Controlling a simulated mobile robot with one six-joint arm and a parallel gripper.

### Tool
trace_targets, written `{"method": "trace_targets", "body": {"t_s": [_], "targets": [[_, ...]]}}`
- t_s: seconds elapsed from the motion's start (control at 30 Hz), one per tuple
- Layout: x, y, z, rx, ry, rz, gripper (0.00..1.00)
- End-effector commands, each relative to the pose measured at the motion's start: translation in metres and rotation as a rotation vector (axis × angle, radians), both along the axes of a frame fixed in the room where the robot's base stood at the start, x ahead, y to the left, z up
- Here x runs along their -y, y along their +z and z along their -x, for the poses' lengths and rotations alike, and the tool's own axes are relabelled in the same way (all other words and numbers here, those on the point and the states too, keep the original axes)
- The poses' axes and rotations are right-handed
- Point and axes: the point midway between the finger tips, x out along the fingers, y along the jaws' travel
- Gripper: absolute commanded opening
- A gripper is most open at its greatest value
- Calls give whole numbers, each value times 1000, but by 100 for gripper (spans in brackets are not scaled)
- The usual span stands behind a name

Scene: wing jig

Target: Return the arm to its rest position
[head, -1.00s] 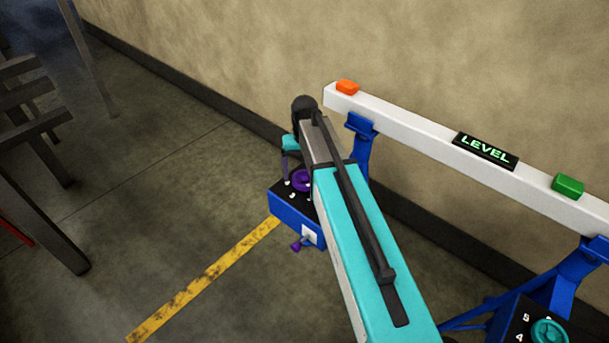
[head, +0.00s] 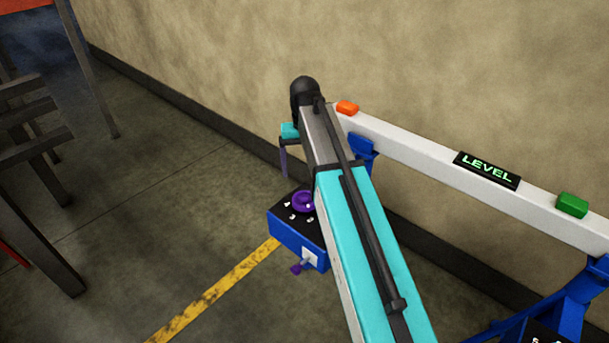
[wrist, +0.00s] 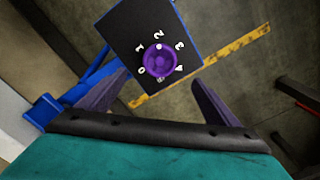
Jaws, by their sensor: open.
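My arm reaches out over the floor toward the wall in the head view. My gripper (wrist: 158,98) shows its two dark purple fingers spread apart in the wrist view, with nothing between them. In the head view only a small part of the gripper shows at the left of the arm's far end, and the arm hides the rest. In the wrist view a purple dial (wrist: 159,61) on a black-topped box lies beyond the fingertips, apart from them. The same dial (head: 303,202) shows in the head view, below the gripper.
A white beam (head: 420,157) with a lit LEVEL display (head: 487,170) runs along the wall on blue stands. An orange block (head: 347,107) and a green block (head: 572,205) sit on it. The dial's blue box (head: 297,240) has a small purple-handled part. Dark racks stand left.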

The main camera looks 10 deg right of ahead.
Motion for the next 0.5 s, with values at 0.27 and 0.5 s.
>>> {"method": "trace_targets", "body": {"t_s": [0.27, 0.5], "targets": [[0, 10, 0, -1, 0, 0, 85], [0, 10, 0, -1, 0, 0, 85]]}}
